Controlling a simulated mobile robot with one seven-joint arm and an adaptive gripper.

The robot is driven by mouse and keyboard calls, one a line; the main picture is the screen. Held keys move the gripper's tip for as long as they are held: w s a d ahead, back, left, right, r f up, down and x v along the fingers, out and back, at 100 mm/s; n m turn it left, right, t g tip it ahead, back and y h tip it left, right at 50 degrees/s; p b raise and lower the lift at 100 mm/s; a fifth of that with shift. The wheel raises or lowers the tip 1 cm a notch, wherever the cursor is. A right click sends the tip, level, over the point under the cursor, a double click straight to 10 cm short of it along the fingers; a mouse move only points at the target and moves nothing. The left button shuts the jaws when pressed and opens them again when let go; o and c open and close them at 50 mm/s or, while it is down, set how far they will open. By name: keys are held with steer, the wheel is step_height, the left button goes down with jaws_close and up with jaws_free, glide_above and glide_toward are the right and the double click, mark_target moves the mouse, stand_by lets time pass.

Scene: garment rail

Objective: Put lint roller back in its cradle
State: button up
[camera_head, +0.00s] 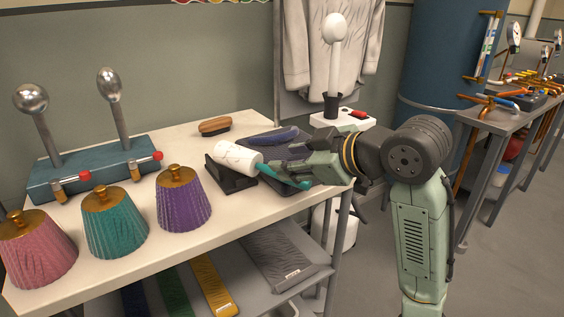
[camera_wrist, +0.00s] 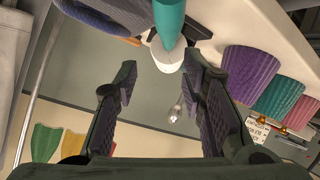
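The lint roller has a white roll (camera_head: 238,158) and a teal handle (camera_head: 285,178). Its roll lies at the black cradle (camera_head: 232,180) on the white table, with the handle slanting out to the right. I cannot tell whether the roll is fully seated. My gripper (camera_head: 300,168) is beside the handle, at the table's right end. In the wrist view my gripper (camera_wrist: 160,80) has its fingers wide apart with nothing between them. The teal handle (camera_wrist: 169,18) and white roll end (camera_wrist: 167,55) show at the top, beyond the fingers. Part of the cradle is hidden by the roll.
A dark mat (camera_head: 288,150) with a blue-purple item lies behind the roller, and a wooden brush (camera_head: 214,126) sits farther back. Purple (camera_head: 183,203), teal and pink ribbed shades stand left. A steamer-like stand (camera_head: 333,90) is behind my gripper.

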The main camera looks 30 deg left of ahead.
steer(key=v, duration=0.8)
steer(key=shift+d, duration=0.2)
